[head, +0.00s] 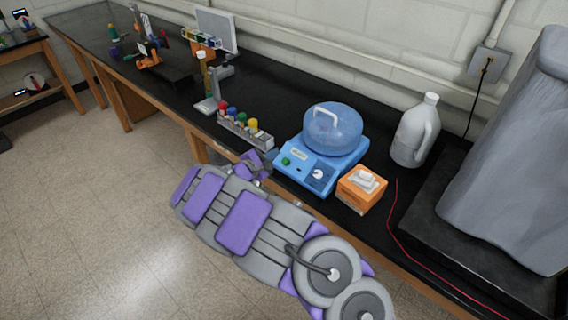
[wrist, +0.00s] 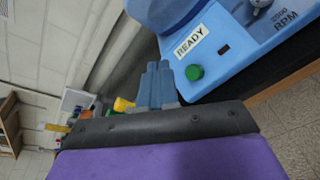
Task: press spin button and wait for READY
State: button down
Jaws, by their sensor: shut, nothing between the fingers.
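The blue centrifuge (head: 305,173) stands on the black bench with its clear blue domed lid (head: 333,130) closed. Its sloped front has a green button (head: 286,161) and a knob (head: 318,174). In the wrist view the green button (wrist: 194,72) sits beside a white READY label (wrist: 189,42) and a small dark reddish-brown indicator (wrist: 224,49) that looks unlit. My gripper (head: 270,155) is at the left front corner of the centrifuge. Its shut blue-grey fingers (wrist: 160,72) are empty and appear just left of the button; I see no clear contact.
A rack of colored-cap tubes (head: 245,130) stands left of the centrifuge, close to my gripper. An orange tissue box (head: 361,189) and a white jug (head: 415,132) are to its right. A red wire (head: 393,218) runs along the bench. The floor in front is clear.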

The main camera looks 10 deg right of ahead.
aim_at(287, 158)
jog(key=shift+w+d+f+b, duration=0.3)
jog(key=shift+d+f+b, duration=0.15)
jog(key=shift+f, duration=0.35)
jog(key=shift+w+d+f+b, duration=0.3)
jog(key=shift+d+f+b, duration=0.15)
jog(key=shift+f, duration=0.3)
jog(key=shift+w+d+f+b, duration=0.3)
jog(key=shift+d+f+b, duration=0.15)
jog(key=shift+f, duration=0.35)
jog(key=shift+f, duration=0.1)
jog(key=shift+w+d+f+b, duration=0.1)
jog(key=shift+d+f+b, duration=0.1)
jog(key=shift+b, duration=0.2)
jog(key=shift+w+d+f+b, duration=0.25)
jog(key=shift+d+f+b, duration=0.05)
jog(key=shift+f+b, duration=0.3)
dwell(1.3)
dwell(0.3)
jog(key=shift+s+a+r+p, duration=0.2)
jog(key=shift+a+r+p, duration=0.1)
jog(key=shift+r, duration=0.2)
jog(key=shift+s+a+r+p, duration=0.2)
jog(key=shift+a+r+p, duration=0.1)
jog(key=shift+r, duration=0.2)
jog(key=shift+d, duration=0.1)
